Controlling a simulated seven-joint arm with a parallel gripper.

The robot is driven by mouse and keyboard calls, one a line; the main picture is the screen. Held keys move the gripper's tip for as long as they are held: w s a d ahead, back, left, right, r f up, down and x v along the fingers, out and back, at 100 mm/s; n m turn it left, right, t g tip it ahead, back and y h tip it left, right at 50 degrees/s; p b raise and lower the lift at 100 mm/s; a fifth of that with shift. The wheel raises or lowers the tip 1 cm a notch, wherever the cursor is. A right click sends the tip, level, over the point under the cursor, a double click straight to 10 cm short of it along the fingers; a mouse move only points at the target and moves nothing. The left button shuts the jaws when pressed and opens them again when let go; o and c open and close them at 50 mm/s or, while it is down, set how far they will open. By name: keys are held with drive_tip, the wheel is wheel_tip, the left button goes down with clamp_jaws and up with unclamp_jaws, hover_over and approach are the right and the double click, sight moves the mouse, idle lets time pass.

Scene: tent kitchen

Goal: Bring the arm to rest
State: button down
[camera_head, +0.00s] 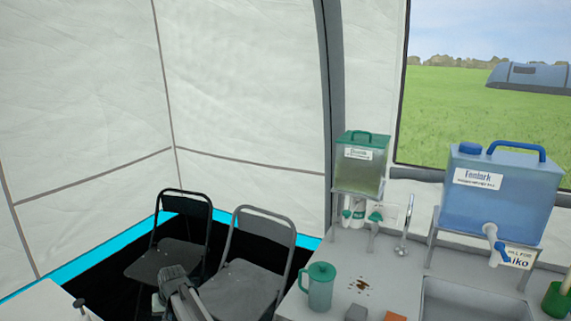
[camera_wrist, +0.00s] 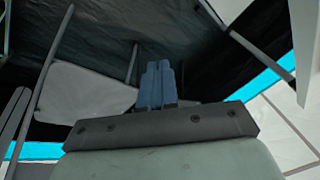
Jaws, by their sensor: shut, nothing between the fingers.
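In the wrist view my gripper (camera_wrist: 157,82) shows as blue-grey fingers closed together, with nothing between them. Behind the fingers are the dark floor and parts of a folding chair. In the head view part of my arm (camera_head: 178,290) shows at the bottom, in front of the chairs and left of the counter. I cannot make out the fingertips in that view.
Two folding chairs, a black one (camera_head: 181,238) and a grey one (camera_head: 247,275), stand near my arm. The counter (camera_head: 335,257) at right holds a green jug (camera_head: 320,288), a green dispenser (camera_head: 361,167) and a blue water container (camera_head: 497,195). A white surface (camera_head: 40,303) is at lower left.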

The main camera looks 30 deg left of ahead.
drive_tip(key=d+f+m+h, duration=0.1)
drive_tip(key=d+f+m, duration=0.1)
drive_tip(key=d+f, duration=1.35)
drive_tip(key=d+f+m, duration=0.3)
drive_tip(key=d+f, duration=0.3)
drive_tip(key=d, duration=1.8)
drive_tip(key=d+f+m+h, duration=0.15)
drive_tip(key=d+f, duration=0.85)
drive_tip(key=d, duration=1)
drive_tip(key=s+d+m+g, duration=0.1)
drive_tip(key=s+d+g, duration=0.2)
drive_tip(key=s+d, duration=0.5)
drive_tip(key=s+d+m+g+h, duration=0.1)
drive_tip(key=s+d+m+g, duration=0.1)
drive_tip(key=s+d, duration=0.7)
drive_tip(key=d+g, duration=0.1)
drive_tip(key=d, duration=0.6)
drive_tip(key=shift+s+d+f, duration=0.15)
drive_tip(key=shift+s+f, duration=0.05)
drive_tip(key=shift+f, duration=0.1)
